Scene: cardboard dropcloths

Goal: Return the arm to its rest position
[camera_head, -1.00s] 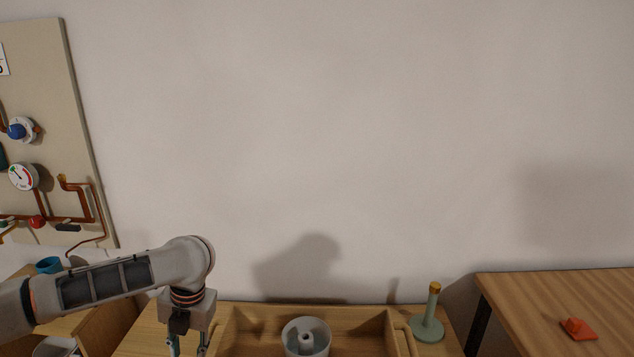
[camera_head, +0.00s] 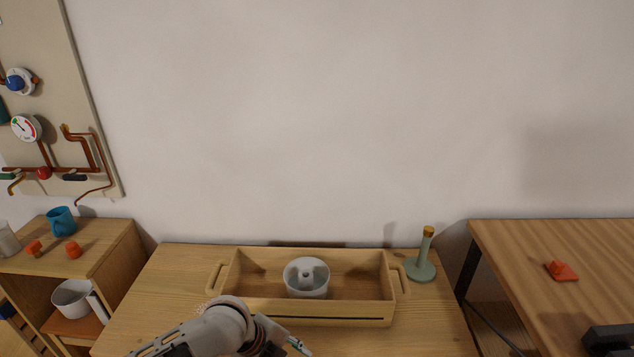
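My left arm enters from the bottom edge, in front of the wooden tray (camera_head: 340,314). Its gripper (camera_head: 297,346) is low, near the tray's front side, and is seen only in part. One finger shows and the rest is hidden by the wrist or cut off by the frame, so I cannot tell how far apart the fingers are. Nothing is visible in it.
An orange piece (camera_head: 562,271) lies on the right table (camera_head: 510,260). A blue mug (camera_head: 61,222) stands on the left shelf unit.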

